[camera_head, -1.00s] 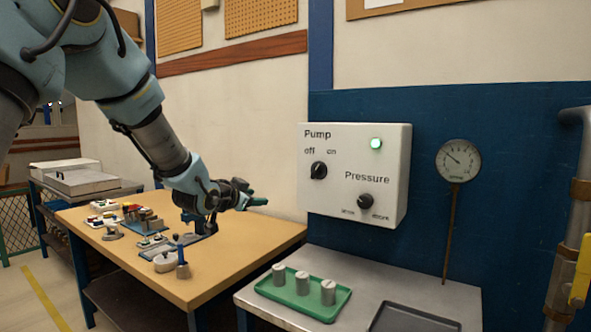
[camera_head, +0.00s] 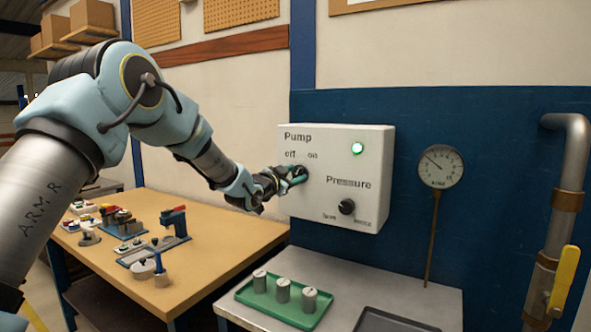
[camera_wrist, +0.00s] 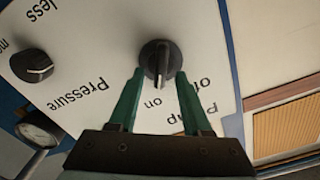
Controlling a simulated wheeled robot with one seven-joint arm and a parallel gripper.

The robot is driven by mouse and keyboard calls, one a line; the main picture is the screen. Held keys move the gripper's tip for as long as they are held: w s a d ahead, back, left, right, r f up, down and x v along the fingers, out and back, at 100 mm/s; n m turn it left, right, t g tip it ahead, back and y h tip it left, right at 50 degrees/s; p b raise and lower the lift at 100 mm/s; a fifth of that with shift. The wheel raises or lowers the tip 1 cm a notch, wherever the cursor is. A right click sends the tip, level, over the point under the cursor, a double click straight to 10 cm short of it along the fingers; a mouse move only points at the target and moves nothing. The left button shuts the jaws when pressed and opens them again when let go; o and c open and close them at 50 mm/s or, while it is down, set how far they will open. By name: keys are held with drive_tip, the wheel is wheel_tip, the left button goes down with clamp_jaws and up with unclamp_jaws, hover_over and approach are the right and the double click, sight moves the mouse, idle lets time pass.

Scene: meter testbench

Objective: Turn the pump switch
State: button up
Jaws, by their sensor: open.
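The pump switch is a round black knob (camera_wrist: 160,62) on the white control box (camera_head: 352,150), below the "off" and "on" labels. In the wrist view it sits at the tips of my gripper (camera_wrist: 158,80), whose two green fingers are open on either side of it. I cannot tell whether the fingers touch it. In the head view my gripper (camera_head: 296,177) reaches the box from the left and mostly hides the knob. The green lamp (camera_head: 358,148) on the box is lit.
The black pressure knob (camera_head: 347,207) is at the lower right of the box. A gauge (camera_head: 440,167) and a pipe with a yellow lever (camera_head: 565,275) are to the right. Below stands a green tray (camera_head: 262,309) with three metal cylinders. A wooden workbench (camera_head: 215,252) holds small parts.

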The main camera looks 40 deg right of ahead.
drive_tip(key=shift+w+d, duration=0.1)
drive_tip(key=shift+d, duration=0.25)
drive_tip(key=shift+c, duration=0.3)
clamp_jaws()
